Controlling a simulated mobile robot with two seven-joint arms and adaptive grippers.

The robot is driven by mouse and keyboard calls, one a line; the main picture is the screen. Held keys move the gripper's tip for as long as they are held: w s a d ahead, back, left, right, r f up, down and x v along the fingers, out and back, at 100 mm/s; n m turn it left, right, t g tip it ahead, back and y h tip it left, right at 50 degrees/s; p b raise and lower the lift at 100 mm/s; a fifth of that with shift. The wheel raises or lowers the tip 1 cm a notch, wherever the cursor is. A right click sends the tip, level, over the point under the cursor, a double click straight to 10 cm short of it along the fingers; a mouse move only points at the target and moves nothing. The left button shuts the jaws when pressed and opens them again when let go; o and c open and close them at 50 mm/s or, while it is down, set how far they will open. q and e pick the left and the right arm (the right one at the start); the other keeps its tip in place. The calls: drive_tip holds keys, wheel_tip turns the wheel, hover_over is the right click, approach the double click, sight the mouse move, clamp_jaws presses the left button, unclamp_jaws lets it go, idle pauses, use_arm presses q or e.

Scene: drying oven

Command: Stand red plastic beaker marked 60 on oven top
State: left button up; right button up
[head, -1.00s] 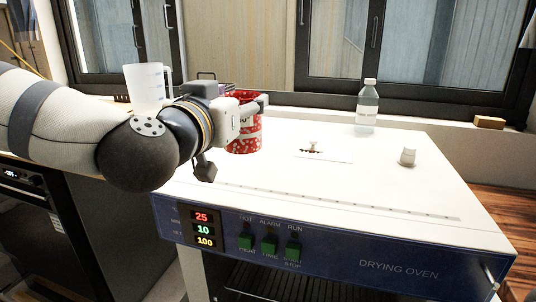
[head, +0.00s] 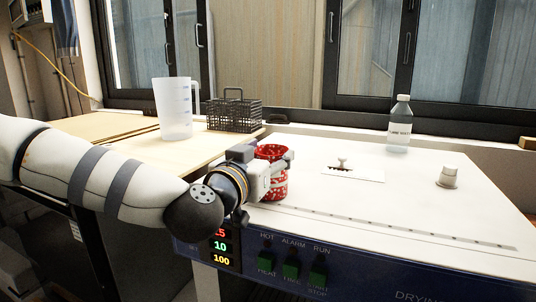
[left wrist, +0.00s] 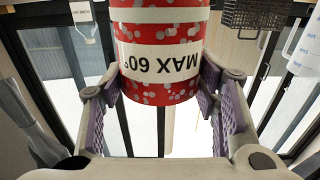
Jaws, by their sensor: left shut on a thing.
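The red beaker with white spots (head: 277,188) is upright at the left part of the white oven top (head: 380,205). In the left wrist view the beaker (left wrist: 155,35) appears upside down, with a white label reading "MAX 60°". My left gripper (head: 275,166) is shut around the beaker's side. Its purple finger pads flank the beaker in the left wrist view. I cannot tell whether the beaker's base touches the oven top. The gripper hides part of the beaker in the head view. My right gripper is out of view.
A clear plastic jug (head: 172,110) and a dark wire basket (head: 234,116) stand on the wooden bench behind left. The front centre is clear.

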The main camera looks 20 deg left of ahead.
use_arm(q)
drive_tip(key=o, duration=1)
